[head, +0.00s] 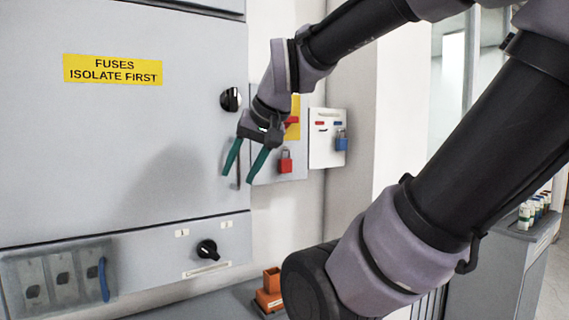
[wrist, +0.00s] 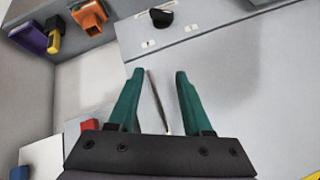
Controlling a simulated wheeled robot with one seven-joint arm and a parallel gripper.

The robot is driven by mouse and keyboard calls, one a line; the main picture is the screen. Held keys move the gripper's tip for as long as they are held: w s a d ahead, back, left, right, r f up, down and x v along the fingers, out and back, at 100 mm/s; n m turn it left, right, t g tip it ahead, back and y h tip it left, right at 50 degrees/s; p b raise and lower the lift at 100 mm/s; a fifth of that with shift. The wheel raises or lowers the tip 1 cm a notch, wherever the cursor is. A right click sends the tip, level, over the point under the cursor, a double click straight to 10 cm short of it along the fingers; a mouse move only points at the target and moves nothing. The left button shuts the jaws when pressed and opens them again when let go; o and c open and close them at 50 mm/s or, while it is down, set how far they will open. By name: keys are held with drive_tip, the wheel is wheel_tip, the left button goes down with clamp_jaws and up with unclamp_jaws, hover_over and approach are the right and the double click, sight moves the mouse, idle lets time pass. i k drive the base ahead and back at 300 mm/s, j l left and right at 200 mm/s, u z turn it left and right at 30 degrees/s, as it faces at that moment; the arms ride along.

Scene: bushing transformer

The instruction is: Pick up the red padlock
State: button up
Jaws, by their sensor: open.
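The red padlock (head: 286,161) hangs on a grey panel (head: 265,175) beside the large grey cabinet, in the middle of the head view. A red block that looks like it shows at the lower left of the wrist view (wrist: 90,124), partly hidden by the gripper body. My gripper (head: 238,179) is open, with two green fingers, left of the padlock and in front of the cabinet's right edge. In the wrist view my gripper (wrist: 160,72) has no padlock between its fingers; a thin dark rod (wrist: 158,100) shows behind the gap.
A blue padlock (head: 341,141) hangs on a white panel to the right. The cabinet has a black knob (head: 231,99) and a lower dial (head: 207,249). Purple (wrist: 28,36) and yellow (wrist: 54,40) items show in the wrist view.

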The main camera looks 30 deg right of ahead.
sight(284, 165)
drive_tip(key=z, duration=1.8)
drive_tip(key=k+j+z, duration=0.2)
drive_tip(key=j, duration=0.35)
drive_tip(key=k+j+z, duration=0.15)
drive_tip(key=k+j, duration=0.2)
drive_tip(key=j, duration=0.15)
drive_tip(key=k+j+z, duration=0.2)
drive_tip(key=j, duration=0.25)
drive_tip(key=k, duration=0.1)
